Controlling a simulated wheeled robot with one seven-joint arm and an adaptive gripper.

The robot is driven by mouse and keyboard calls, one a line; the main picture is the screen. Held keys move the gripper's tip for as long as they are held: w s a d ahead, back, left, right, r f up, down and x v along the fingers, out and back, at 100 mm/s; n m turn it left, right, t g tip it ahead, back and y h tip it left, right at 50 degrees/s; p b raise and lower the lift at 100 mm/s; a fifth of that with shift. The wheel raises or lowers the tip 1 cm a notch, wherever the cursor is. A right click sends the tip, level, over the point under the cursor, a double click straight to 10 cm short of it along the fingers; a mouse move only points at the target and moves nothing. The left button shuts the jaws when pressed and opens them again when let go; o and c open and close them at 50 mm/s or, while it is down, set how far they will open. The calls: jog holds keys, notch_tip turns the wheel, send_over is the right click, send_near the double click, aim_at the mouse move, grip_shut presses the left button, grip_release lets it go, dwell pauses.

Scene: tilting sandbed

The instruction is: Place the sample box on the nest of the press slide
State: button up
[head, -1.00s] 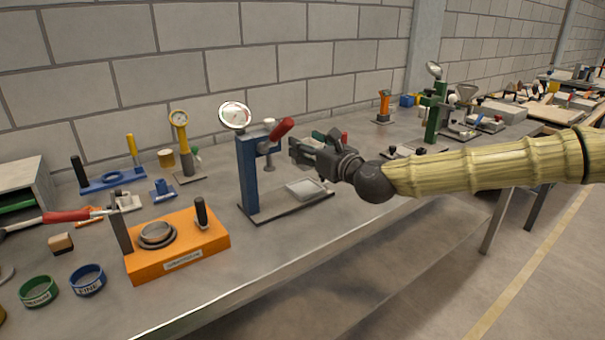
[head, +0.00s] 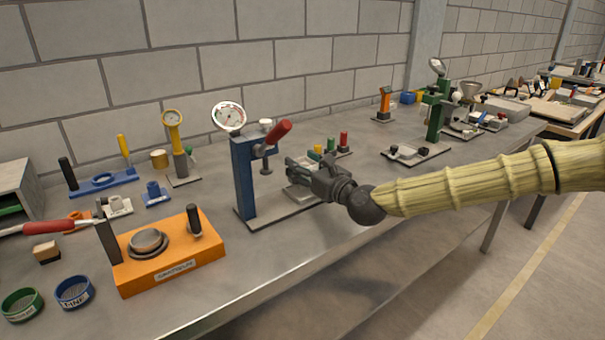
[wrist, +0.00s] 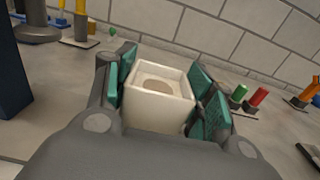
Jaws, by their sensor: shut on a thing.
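The sample box (wrist: 160,97) is a small white open-topped box with a tan round thing inside. My gripper (wrist: 165,85) is shut on it, with green pads on both sides. In the head view my gripper (head: 298,170) is low over the base plate of the blue press (head: 244,180), right of its column. The press has a dial gauge and a red lever. The press slide (head: 306,192) shows as a light patch beneath the gripper, mostly hidden by it. I cannot tell whether the box touches the nest.
The blue column (wrist: 12,75) stands close at left in the wrist view. Behind the gripper are red and green pegs (head: 343,140). An orange fixture (head: 170,255) and two ring-shaped tins (head: 73,292) lie to the left. The bench front before the press is clear.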

jog(key=shift+f, duration=1.1)
jog(key=shift+f, duration=0.15)
jog(key=o, duration=0.9)
jog(key=shift+d, duration=0.1)
jog(key=shift+s+d, duration=0.2)
jog(key=shift+s, duration=0.2)
jog(key=v, duration=1.1)
jog(key=shift+b, duration=0.4)
